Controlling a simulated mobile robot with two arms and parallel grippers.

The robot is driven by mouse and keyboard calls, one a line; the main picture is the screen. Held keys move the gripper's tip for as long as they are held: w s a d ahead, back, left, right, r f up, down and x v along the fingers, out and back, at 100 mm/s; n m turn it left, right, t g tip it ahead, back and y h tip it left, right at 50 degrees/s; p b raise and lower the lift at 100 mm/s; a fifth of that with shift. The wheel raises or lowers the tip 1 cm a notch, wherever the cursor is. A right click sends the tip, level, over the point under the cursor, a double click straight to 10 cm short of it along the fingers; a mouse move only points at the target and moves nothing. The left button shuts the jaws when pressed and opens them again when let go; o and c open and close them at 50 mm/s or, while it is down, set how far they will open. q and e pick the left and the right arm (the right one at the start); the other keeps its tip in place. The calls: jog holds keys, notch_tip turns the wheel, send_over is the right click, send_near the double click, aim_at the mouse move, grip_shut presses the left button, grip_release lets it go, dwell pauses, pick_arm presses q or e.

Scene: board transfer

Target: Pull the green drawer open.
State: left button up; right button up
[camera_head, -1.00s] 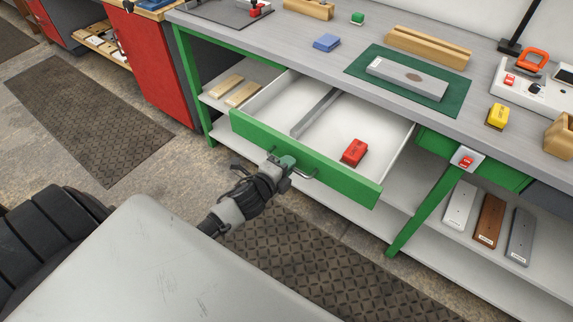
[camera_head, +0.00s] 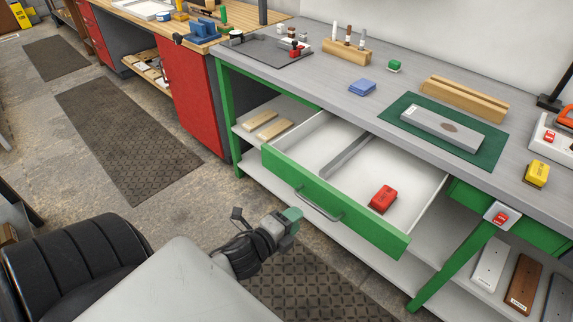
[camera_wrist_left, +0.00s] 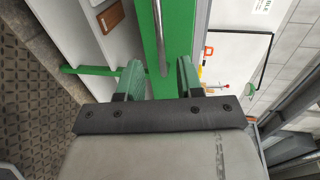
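The green drawer (camera_head: 330,198) stands pulled out from under the grey workbench. Its white inside shows, with a divider and a red block (camera_head: 383,198) in it. The drawer's metal bar handle (camera_head: 320,205) is on its green front. My left gripper (camera_head: 292,214) is in front of the drawer, a little to the left of the handle and apart from it. In the left wrist view my left gripper (camera_wrist_left: 159,68) is open and empty, with the handle (camera_wrist_left: 160,35) beyond and between its two green fingers. My right gripper is not in view.
The workbench top (camera_head: 330,75) holds a green mat (camera_head: 483,159) with a grey block, a blue block (camera_head: 362,88) and a yellow block (camera_head: 537,173). A red cabinet (camera_head: 200,105) stands left. Dark floor mats (camera_head: 125,140) lie on the floor.

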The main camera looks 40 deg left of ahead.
pick_arm(q)
jog(key=shift+v, duration=1.25)
jog(key=s+a+f+n+g+y, duration=0.1)
jog(key=s+f+n+g, duration=0.3)
jog(key=f, duration=0.9)
jog(key=s+f+n+g, duration=0.3)
jog(key=s+f+n, duration=0.15)
jog(key=f, duration=0.85)
jog(key=s+d+f+n+g, duration=0.3)
jog(key=s+f, duration=0.5)
jog(key=s, duration=0.3)
jog(key=s+d+f+n+g, duration=0.3)
jog(key=s+f, duration=0.4)
jog(key=s, duration=0.5)
jog(key=shift+s+f+n+g, duration=0.2)
jog(key=shift+f+n+g, duration=0.2)
jog(key=shift+n+g, duration=0.5)
